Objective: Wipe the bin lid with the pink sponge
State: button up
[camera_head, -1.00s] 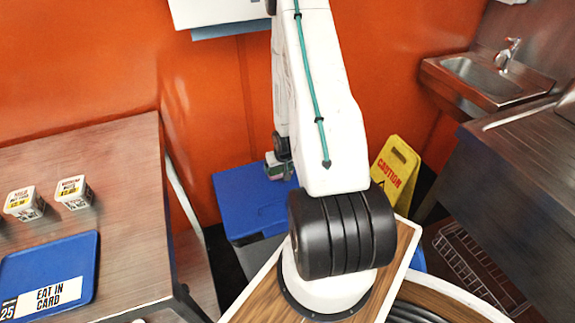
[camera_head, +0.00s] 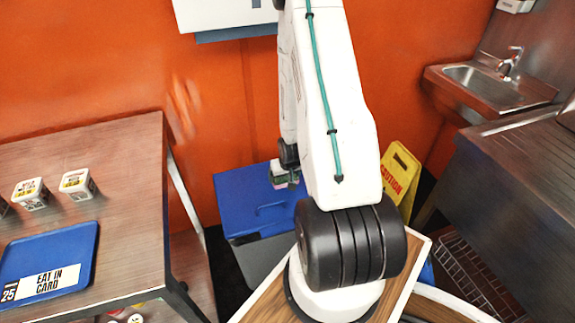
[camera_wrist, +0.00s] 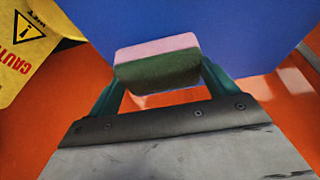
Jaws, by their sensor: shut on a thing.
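The pink sponge (camera_wrist: 158,48) has a dark green side and sits between the two teal fingers of my gripper (camera_wrist: 158,75) in the wrist view. My gripper (camera_head: 285,180) is shut on it and also shows in the head view, over the right part of the blue bin lid (camera_head: 238,192). The lid fills the upper middle of the wrist view (camera_wrist: 225,30). The lid tops a grey bin (camera_head: 262,258). I cannot tell whether the sponge touches the lid. My arm hides the lid's right side in the head view.
A yellow caution sign (camera_head: 400,175) stands right of the bin. A metal table (camera_head: 120,170) at left bears a blue tray (camera_head: 85,245) and small tubs (camera_head: 77,184). A sink (camera_head: 485,85) and steel counter (camera_head: 530,185) are at right. The orange wall (camera_head: 130,60) is behind.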

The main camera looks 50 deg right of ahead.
jog(key=shift+r, duration=2.5)
